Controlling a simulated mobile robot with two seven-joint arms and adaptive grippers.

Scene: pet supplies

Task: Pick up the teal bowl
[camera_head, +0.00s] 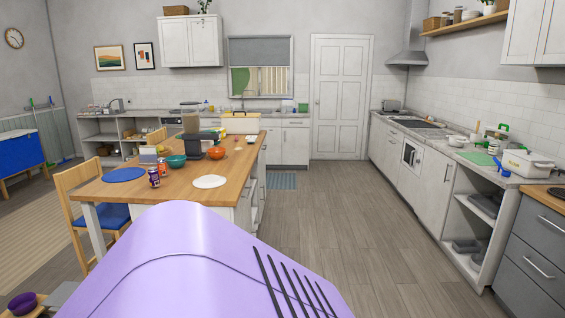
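The teal bowl (177,162) stands on the wooden table (232,180) at the left of the head view. It is small and far off. It sits left of a dark appliance (191,146) and behind an orange can (162,166). Its contents are too small to tell. Neither of my grippers is in view, so nothing shows near the bowl.
An orange bowl (216,153), a dark can (154,177), a white round mat (210,182) and a blue round mat (123,175) are also on the table. A wooden chair (82,188) stands at its left. The floor (330,225) right of the table is clear.

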